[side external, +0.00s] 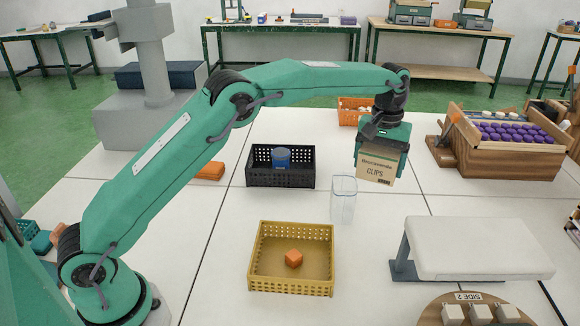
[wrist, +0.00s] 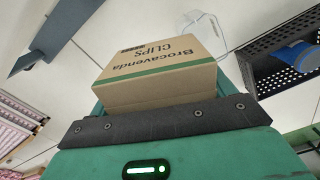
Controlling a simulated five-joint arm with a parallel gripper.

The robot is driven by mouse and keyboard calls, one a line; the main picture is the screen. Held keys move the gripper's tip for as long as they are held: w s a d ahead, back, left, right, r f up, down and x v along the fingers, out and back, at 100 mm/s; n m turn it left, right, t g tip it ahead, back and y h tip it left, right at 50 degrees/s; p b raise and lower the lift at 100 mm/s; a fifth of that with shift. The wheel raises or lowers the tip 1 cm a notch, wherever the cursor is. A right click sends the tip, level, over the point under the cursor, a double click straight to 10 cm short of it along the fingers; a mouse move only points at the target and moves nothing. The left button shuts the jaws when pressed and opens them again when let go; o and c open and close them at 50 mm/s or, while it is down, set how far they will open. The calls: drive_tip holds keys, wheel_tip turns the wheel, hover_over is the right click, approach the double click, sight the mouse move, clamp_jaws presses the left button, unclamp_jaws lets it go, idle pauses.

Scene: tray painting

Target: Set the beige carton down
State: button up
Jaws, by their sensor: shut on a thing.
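The beige carton (side external: 375,166) has a green band and the word CLIPS on it. It hangs below my gripper (side external: 383,145) in the side external view, right of the clear container. My gripper is shut on the carton, and the carton looks to be above the white table. In the wrist view the carton (wrist: 160,72) sticks out past the dark edge of my gripper (wrist: 160,120). The carton's upper part is hidden by the gripper.
A clear container (side external: 343,200) stands close left of the carton. A black crate (side external: 280,181) holds a blue cup; a yellow crate (side external: 290,286) holds an orange block. An orange crate (side external: 349,117) is behind. A white padded stand (side external: 475,248) is front right. Bare table lies between.

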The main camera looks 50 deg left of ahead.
drive_tip(key=s+a+r+m, duration=0.1)
drive_tip(key=s+a+r, duration=0.2)
drive_tip(key=s+a, duration=0.4)
drive_tip(key=s+a+r+m, duration=0.1)
drive_tip(key=s+a+r, duration=0.2)
drive_tip(key=s+a, duration=0.35)
drive_tip(key=s+a+f+n, duration=0.5)
drive_tip(key=s+a+n, duration=0.2)
drive_tip(key=n, duration=0.5)
drive_tip(key=s+a+f+n, duration=0.6)
drive_tip(key=s+a+n, duration=0.2)
drive_tip(key=s+n, duration=0.3)
drive_tip(key=shift+n, duration=0.6)
drive_tip(key=shift+a, duration=0.25)
drive_tip(key=s+a+f, duration=0.1)
drive_tip(key=a+f, duration=0.1)
drive_tip(key=a, duration=0.1)
drive_tip(key=s+a+f, duration=0.1)
drive_tip(key=a+f, duration=0.1)
drive_tip(key=a, duration=0.2)
drive_tip(key=s+a+f, duration=0.1)
drive_tip(key=a+f, duration=0.2)
drive_tip(key=a, duration=0.1)
drive_tip(key=shift+s, duration=0.2)
drive_tip(key=shift+f, duration=2)
